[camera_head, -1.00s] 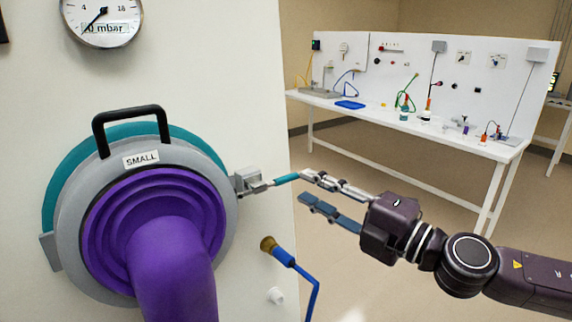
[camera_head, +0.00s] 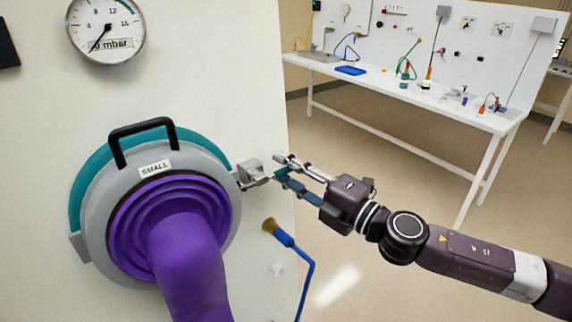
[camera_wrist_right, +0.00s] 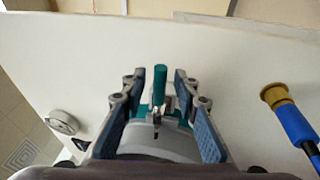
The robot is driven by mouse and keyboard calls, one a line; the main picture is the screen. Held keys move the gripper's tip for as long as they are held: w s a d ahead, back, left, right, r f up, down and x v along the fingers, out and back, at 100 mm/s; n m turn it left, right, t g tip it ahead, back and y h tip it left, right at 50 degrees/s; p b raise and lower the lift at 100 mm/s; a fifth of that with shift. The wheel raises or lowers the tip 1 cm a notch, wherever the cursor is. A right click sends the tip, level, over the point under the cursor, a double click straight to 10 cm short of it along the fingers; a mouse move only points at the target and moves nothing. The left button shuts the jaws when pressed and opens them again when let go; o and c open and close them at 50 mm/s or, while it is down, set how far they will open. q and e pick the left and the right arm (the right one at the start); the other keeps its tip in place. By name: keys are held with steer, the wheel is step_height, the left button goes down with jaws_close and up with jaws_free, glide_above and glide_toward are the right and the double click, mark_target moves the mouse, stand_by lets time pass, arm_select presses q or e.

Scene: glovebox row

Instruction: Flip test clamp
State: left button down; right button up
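The test clamp is a grey block (camera_head: 252,172) with a short teal handle (camera_head: 281,174), at the right edge of the round port marked SMALL. The handle sticks out to the right. In the right wrist view the teal handle (camera_wrist_right: 160,84) stands between the two fingers, with a gap on each side. My right gripper (camera_head: 279,168) is open around the handle, one finger above and one below in the head view; the fingers partly hide it. It also shows in the wrist view (camera_wrist_right: 160,98). My left gripper is not in view.
A purple sleeve (camera_head: 188,262) hangs from the port, which has a black handle (camera_head: 140,126). A blue hose with a brass tip (camera_head: 268,225) is below the clamp. A round gauge (camera_head: 105,28) is on the wall. A white bench (camera_head: 405,95) stands behind, with open floor before it.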

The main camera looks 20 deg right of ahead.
jaws_close()
stand_by(0.5)
